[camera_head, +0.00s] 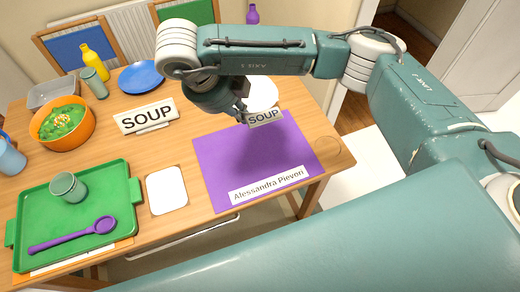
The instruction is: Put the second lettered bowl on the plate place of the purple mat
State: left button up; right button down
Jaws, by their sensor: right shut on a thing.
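The purple mat (222,165) lies on the right part of the wooden table, with a white name card "Alessandra Pievon" (267,185) along its near edge. A white bowl (263,90) shows at the mat's far edge, partly hidden by my right arm. A small "SOUP" sign (266,118) is in front of it; I cannot tell whether the sign touches the bowl. My right gripper (241,110) points down at the bowl's left side and is shut on what looks like its rim; the contact is mostly hidden. My left gripper is not in view.
A green tray (40,205) holds a cup (67,186) and purple spoon (75,235). A white card (166,190) lies between tray and mat. A larger "SOUP" sign (146,117), orange bowl (62,125) and blue plate (141,77) stand farther back. The mat's middle is clear.

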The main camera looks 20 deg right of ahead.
jog(key=f+p, duration=0.1)
jog(key=f, duration=1.3)
jog(key=shift+w+a+f+p, duration=0.15)
jog(key=shift+a+f+p, duration=0.05)
jog(key=shift+f+p, duration=0.2)
jog(key=shift+f, duration=0.3)
notch_tip(320, 180, down, 4)
jog(key=shift+r+p, duration=0.25)
jog(key=shift+p, duration=0.15)
jog(key=shift+f, duration=0.4)
jog(key=c, duration=1.9)
grip_release()
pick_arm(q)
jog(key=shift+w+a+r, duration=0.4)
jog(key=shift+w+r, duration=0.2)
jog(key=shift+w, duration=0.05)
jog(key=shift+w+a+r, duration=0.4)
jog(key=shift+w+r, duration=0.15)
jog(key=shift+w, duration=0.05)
